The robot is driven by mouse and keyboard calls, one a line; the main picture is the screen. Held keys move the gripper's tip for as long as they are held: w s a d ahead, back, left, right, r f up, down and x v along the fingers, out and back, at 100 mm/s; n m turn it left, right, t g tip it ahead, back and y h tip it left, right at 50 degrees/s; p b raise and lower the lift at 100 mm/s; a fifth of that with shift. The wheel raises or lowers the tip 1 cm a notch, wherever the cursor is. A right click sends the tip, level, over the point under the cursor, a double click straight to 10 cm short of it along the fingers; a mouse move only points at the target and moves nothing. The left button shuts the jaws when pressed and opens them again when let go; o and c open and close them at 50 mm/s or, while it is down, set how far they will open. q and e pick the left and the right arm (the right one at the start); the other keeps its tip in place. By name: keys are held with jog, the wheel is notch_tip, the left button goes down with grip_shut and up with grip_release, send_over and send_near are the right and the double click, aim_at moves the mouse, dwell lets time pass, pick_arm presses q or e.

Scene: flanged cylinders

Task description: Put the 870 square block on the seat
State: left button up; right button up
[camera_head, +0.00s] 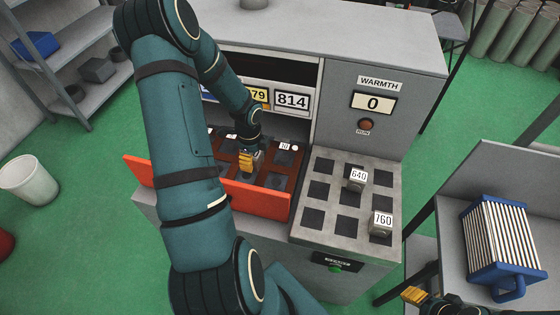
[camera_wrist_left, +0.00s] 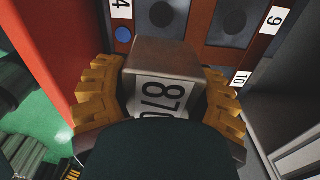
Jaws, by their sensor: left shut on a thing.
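The 870 block (camera_wrist_left: 165,58), a grey-brown square block with a white label, is between the yellow fingers of my left gripper (camera_wrist_left: 160,95) in the left wrist view. In the head view my left gripper (camera_head: 250,161) is over the red-walled tray (camera_head: 255,202), and its fingers and arm hide part of it. The tray has dark square seats with number labels. The grey plate (camera_head: 328,167) to its right also has dark square seats. I cannot tell which seat is meant. My right gripper (camera_head: 415,295) shows only partly at the bottom right.
Blocks 640 (camera_head: 357,181) and 760 (camera_head: 381,224) stand on the grey plate; its other squares are bare. A panel reading WARMTH 0 (camera_head: 373,103) rises behind. A blue-framed rack (camera_head: 503,240) stands on the right bench.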

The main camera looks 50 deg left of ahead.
aim_at(247, 175)
pick_arm(q)
jog(key=shift+s+a+f, duration=0.1)
jog(key=shift+s+a, duration=0.3)
jog(key=shift+a, duration=0.25)
jog(key=shift+s+a, duration=0.4)
jog(key=shift+a, duration=0.2)
jog(key=shift+f+b, duration=1.85)
jog(key=shift+f, duration=1.05)
jog(key=shift+f+b, duration=0.4)
jog(key=shift+f, duration=0.25)
jog(key=o, duration=1.5)
jog(key=shift+c, duration=0.2)
jog(key=shift+r, duration=0.1)
notch_tip(247, 175, up, 12)
